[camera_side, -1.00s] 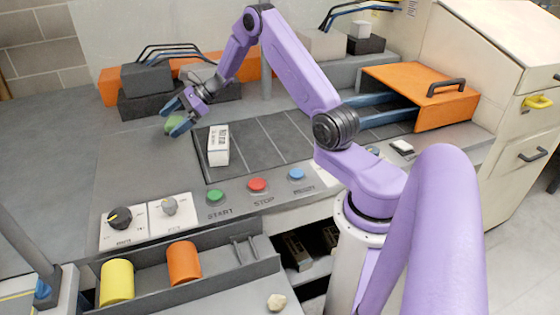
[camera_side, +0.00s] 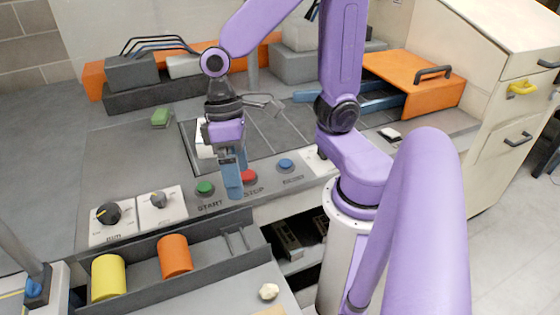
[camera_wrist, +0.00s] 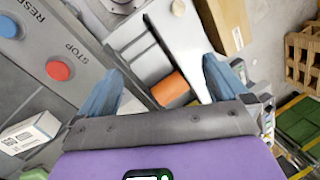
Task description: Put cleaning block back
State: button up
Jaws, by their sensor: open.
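A small green block (camera_side: 160,117), which looks like the cleaning block, lies on the grey console left of the dark tiled panel in the side view. My gripper (camera_side: 234,193) points down over the front of the console, near the red STOP button (camera_side: 250,176), well right of the green block and apart from it. In the wrist view my gripper (camera_wrist: 163,88) has its two blue fingers spread with nothing held between them. An orange cylinder (camera_wrist: 170,89) shows beyond the gap, farther below.
A white labelled box (camera_side: 203,137) is partly hidden behind my gripper; it also shows in the wrist view (camera_wrist: 28,132). Yellow (camera_side: 108,278) and orange cylinders lie in the front trough, beside a small cream lump (camera_side: 268,291). Dark bins with grey blocks (camera_side: 132,72) stand behind.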

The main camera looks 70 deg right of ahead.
jog(key=s+d+n+t+h, duration=0.1)
jog(key=s+d+n+t, duration=0.1)
jog(key=s+d+n, duration=0.2)
jog(key=shift+s+d+n+h, duration=0.35)
jog(key=shift+s+n, duration=1.05)
jog(key=shift+n, duration=0.6)
